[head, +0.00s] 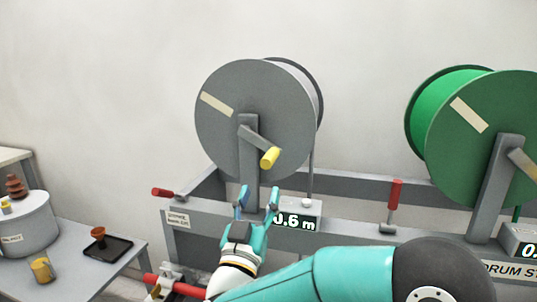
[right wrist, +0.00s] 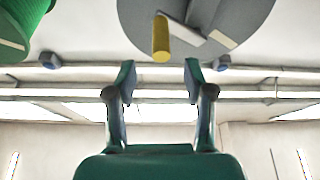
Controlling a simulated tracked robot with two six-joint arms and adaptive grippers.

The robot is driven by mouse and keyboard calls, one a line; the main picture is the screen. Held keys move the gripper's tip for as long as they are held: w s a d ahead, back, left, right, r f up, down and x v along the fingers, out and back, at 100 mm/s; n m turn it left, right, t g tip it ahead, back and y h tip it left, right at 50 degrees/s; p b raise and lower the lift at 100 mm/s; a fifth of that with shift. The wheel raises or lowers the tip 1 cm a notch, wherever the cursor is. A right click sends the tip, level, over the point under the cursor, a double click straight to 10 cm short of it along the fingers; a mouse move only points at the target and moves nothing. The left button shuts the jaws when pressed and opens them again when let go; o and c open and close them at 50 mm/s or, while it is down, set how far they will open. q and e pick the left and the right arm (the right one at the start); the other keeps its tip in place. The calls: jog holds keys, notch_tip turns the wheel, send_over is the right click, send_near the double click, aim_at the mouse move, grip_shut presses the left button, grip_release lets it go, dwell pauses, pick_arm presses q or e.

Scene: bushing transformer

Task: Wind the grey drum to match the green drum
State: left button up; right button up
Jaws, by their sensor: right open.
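The grey drum (head: 250,100) stands upright on its stand, with a pale strip on its upper left face. Its crank has a yellow handle (head: 270,157) pointing to the lower right of the hub. The green drum (head: 488,130) is at the right, partly cut off, with a similar pale strip. A display under the grey drum (head: 297,222) reads 0.6 m, its first digit partly covered. My right gripper (head: 258,190) is open and empty, below the yellow handle and apart from it. In the right wrist view the handle (right wrist: 161,38) shows beyond the open fingers (right wrist: 160,78). My left gripper is not in view.
A red lever (head: 396,194) stands upright on the stand between the drums; another red lever (head: 163,192) lies to the left.

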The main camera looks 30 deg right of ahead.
aim_at(271, 159)
jog(key=p+x, duration=0.3)
jog(key=x, duration=0.8)
jog(key=shift+w+d, duration=0.2)
jog(key=shift+w, duration=0.1)
jog(key=shift+c, duration=0.2)
grip_shut()
